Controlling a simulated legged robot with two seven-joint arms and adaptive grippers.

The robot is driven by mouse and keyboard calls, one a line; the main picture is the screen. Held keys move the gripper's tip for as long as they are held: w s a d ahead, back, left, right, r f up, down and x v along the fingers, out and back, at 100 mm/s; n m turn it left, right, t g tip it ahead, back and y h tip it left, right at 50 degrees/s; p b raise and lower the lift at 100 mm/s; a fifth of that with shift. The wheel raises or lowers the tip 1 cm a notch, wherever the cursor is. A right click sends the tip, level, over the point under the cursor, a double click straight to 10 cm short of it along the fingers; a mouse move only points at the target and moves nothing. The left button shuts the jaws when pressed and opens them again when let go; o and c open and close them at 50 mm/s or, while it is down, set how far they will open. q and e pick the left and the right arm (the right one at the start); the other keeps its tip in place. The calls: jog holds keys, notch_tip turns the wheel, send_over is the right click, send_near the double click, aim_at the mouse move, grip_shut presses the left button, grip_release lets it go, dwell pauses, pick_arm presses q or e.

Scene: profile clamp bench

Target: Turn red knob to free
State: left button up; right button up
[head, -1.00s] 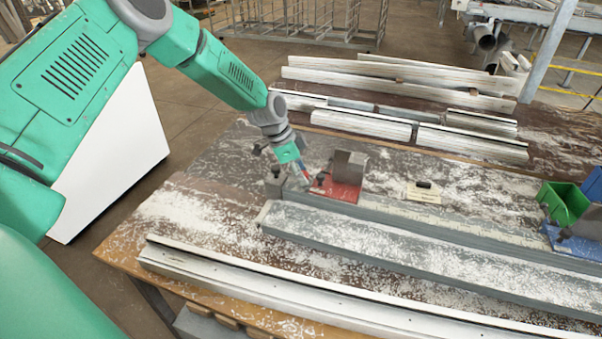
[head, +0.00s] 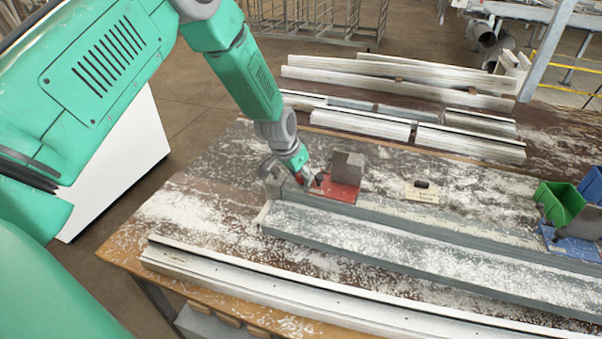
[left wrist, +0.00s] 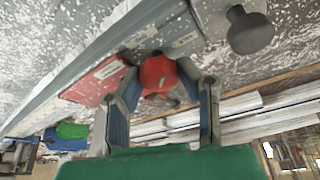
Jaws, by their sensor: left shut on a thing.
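The red knob (left wrist: 158,75) sits between the two fingers of my left gripper (left wrist: 163,88) in the left wrist view. The fingers touch its sides and are shut on it. In the head view my left gripper (head: 304,181) is low at the left end of the grey rail, beside the red clamp base (head: 339,190). The knob is mostly hidden there by the gripper. The knob's exact angle cannot be told. My right gripper is not in view.
A grey upright block (head: 272,180) stands close left of my gripper. A blue clamp base (head: 572,244) and a green bin (head: 560,203) are at the right. A long white profile (head: 300,293) lies along the front, with more profiles (head: 360,124) behind.

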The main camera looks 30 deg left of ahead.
pick_arm(q)
jog(key=n, duration=0.1)
jog(key=n+y, duration=0.1)
jog(key=n, duration=0.1)
jog(key=n+y, duration=0.1)
jog(key=shift+w+r, duration=0.3)
jog(key=shift+w, duration=0.05)
jog(key=shift+n+g+y, duration=0.3)
jog(key=shift+n+y, duration=0.4)
jog(key=shift+n, duration=1.7)
jog(key=shift+s+f, duration=0.1)
jog(key=o, duration=1.1)
jog(key=shift+s+f, duration=0.1)
jog(key=shift+f, duration=0.1)
jog(key=shift+s+d, duration=0.1)
